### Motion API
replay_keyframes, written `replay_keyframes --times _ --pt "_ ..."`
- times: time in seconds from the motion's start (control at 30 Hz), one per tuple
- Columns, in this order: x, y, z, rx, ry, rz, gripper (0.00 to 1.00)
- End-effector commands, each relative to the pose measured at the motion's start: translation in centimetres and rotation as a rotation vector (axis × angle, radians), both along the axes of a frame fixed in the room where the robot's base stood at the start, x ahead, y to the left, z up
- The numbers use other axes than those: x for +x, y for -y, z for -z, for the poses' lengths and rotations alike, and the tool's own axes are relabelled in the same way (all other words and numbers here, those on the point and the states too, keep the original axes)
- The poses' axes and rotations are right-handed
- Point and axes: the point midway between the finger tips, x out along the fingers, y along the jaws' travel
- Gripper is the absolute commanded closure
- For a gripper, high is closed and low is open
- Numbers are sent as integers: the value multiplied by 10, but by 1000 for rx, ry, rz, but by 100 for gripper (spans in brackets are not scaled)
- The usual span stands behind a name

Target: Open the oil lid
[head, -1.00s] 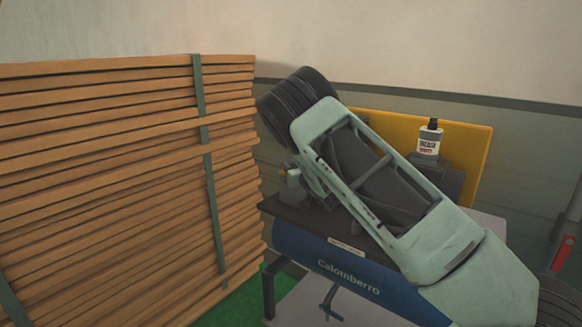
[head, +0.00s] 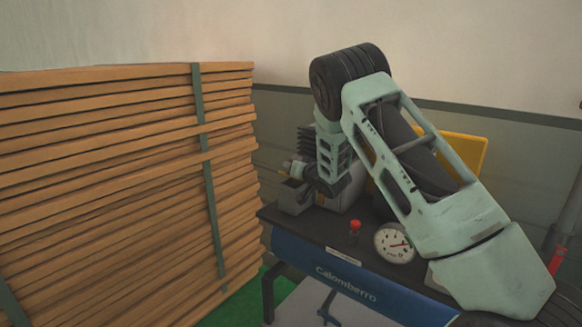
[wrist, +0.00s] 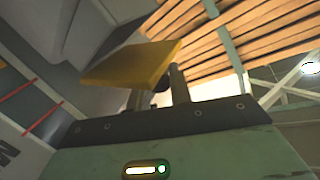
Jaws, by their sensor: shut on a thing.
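My gripper (wrist: 158,86) shows in the wrist view with its two dark fingers close together. It is shut on a flat yellow piece (wrist: 125,66), which looks like the oil lid. In the head view my wrist and gripper (head: 328,190) are low over the machine's grey motor block (head: 293,196). The fingertips there are too small and covered to make out. I cannot tell whether the yellow piece is seated or loose.
The blue compressor tank (head: 300,257) carries a dark top plate, a red knob (head: 355,227) and a round gauge (head: 390,243). A tall strapped stack of wooden planks (head: 120,170) stands close on the left. A yellow panel (head: 467,155) is behind my arm.

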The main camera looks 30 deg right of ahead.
Motion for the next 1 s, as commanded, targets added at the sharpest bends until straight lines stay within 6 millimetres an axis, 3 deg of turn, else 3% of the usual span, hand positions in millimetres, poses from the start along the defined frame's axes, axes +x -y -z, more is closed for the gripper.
replay_keyframes --times 0.03,0.4,0.97,1.0 --pt "1 4 -7 31 -7 3 100" --pt "4 12 -11 199 -70 1 100" --pt "5 13 -9 231 -81 -1 100" --pt "5 13 -9 231 -81 -1 74"
